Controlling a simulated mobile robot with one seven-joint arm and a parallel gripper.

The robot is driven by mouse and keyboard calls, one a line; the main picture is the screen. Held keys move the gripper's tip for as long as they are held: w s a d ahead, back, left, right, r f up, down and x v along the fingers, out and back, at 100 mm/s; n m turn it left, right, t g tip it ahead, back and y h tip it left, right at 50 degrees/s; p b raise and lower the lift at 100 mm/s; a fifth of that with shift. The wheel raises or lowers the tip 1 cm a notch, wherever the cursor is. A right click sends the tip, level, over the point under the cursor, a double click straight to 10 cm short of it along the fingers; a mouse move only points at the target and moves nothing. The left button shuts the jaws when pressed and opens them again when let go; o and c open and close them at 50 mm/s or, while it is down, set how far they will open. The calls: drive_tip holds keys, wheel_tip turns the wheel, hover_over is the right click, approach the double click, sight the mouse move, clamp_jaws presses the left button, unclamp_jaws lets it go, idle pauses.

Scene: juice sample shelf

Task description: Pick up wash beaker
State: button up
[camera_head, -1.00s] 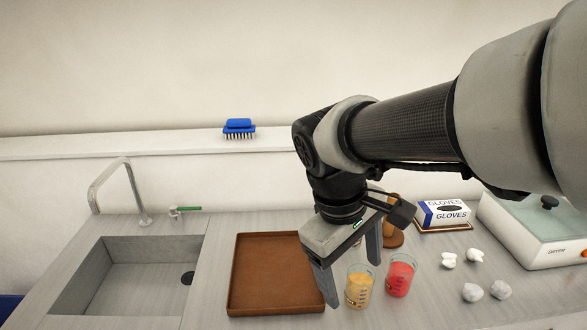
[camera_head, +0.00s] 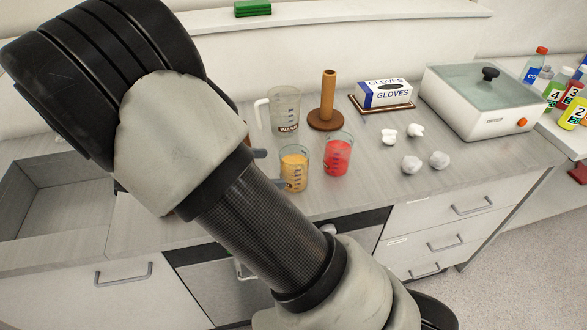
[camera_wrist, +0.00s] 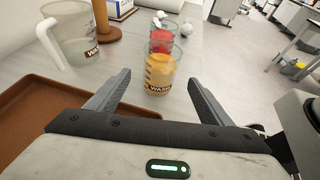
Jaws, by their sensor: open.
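A clear jug with a white handle and a WASH label (camera_head: 285,108) stands upright at the back of the counter, and also in the wrist view (camera_wrist: 75,38) at upper left. A beaker of orange liquid (camera_head: 294,170) stands in front of it; in the wrist view (camera_wrist: 159,76) its partly visible label also seems to read WASH. A beaker of red liquid (camera_head: 338,155) is beside it, and behind it in the wrist view (camera_wrist: 162,40). My gripper (camera_wrist: 158,82) is open and empty. The orange beaker appears between and just beyond its fingertips. My arm mostly hides the gripper in the head view.
A wooden post on a round base (camera_head: 327,105) stands right of the jug. A glove box (camera_head: 384,94), several crumpled white pieces (camera_head: 411,164) and a lidded dryer (camera_head: 485,115) lie further right. A brown tray (camera_wrist: 30,125) is at left in the wrist view.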

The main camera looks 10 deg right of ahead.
sight(308, 166)
drive_tip(key=x, duration=0.6)
drive_tip(key=shift+d+f+b, duration=0.2)
drive_tip(key=shift+d+b, duration=0.1)
drive_tip(key=shift+b, duration=0.05)
drive_tip(key=shift+r+b+x, duration=0.15)
drive_tip(key=shift+b+x, duration=0.05)
drive_tip(key=shift+x, duration=1.15)
drive_tip(key=shift+r+b+x, duration=0.1)
drive_tip(key=shift+b+x, duration=0.1)
drive_tip(key=shift+x, duration=1.15)
drive_tip(key=shift+w, duration=0.1)
drive_tip(key=c, duration=1.4)
drive_tip(key=shift+r+p, duration=1.95)
drive_tip(key=shift+r, duration=3.7)
drive_tip(key=shift+s+p, duration=1.65)
drive_tip(key=shift+s, duration=5.9)
drive_tip(key=r+p, duration=0.5)
drive_tip(key=shift+d, duration=0.2)
